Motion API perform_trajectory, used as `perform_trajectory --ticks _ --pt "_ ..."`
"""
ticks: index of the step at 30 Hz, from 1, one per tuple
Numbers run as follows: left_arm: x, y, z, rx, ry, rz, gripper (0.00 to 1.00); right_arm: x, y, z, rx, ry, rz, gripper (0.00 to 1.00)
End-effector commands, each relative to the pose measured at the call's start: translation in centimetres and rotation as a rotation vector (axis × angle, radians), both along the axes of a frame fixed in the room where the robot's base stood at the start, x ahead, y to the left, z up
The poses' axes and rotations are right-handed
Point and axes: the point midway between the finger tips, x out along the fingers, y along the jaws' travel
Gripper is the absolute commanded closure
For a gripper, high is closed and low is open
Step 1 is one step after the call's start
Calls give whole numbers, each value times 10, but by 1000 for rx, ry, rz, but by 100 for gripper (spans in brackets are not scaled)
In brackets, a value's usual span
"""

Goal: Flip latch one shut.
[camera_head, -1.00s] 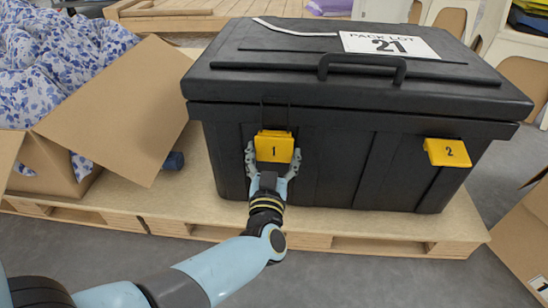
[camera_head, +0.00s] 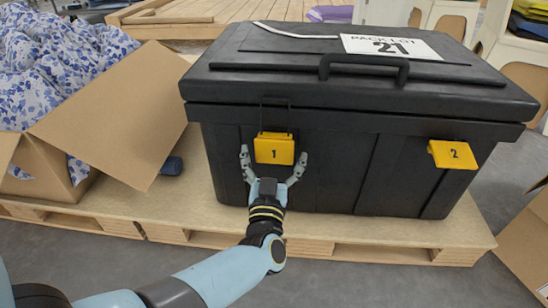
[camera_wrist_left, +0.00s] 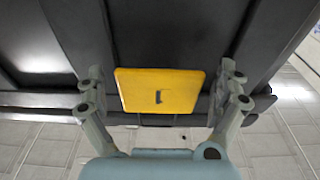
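Latch one (camera_head: 274,150) is a yellow plate marked 1 on the front of the black case (camera_head: 340,185), left of centre. A thin black loop runs from its top edge up to the lid's rim. The plate hangs close to the case front; I cannot tell if it lies fully flat. My left gripper (camera_head: 273,154) is open, one finger on each side of the plate and apart from it. The left wrist view shows the yellow plate (camera_wrist_left: 160,91) between the spread fingers, with gaps on both sides. My right gripper is not in view.
Latch two (camera_head: 452,154), also yellow, juts out at the case's right. The lid (camera_head: 345,75) is down, with a handle (camera_head: 363,67) and a label. The case stands on a wooden pallet (camera_head: 400,233). An open carton (camera_head: 115,115) stands at left, another (camera_head: 525,235) at right.

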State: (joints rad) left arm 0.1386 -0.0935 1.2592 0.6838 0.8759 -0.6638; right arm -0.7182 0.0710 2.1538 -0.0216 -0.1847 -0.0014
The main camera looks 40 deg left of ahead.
Motion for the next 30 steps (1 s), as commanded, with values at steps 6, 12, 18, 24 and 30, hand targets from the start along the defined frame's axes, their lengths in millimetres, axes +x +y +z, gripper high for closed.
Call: perform_trajectory --ticks 6,12,18,24,30 --pt "0 0 3 0 -1 1 0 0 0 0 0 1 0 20" --pt "0 0 29 -1 -4 1 0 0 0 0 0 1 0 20" --pt "0 0 69 -1 -4 1 0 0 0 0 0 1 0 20" --pt "0 0 95 0 -1 1 0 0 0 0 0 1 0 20" --pt "0 0 100 0 0 0 0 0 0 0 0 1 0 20"
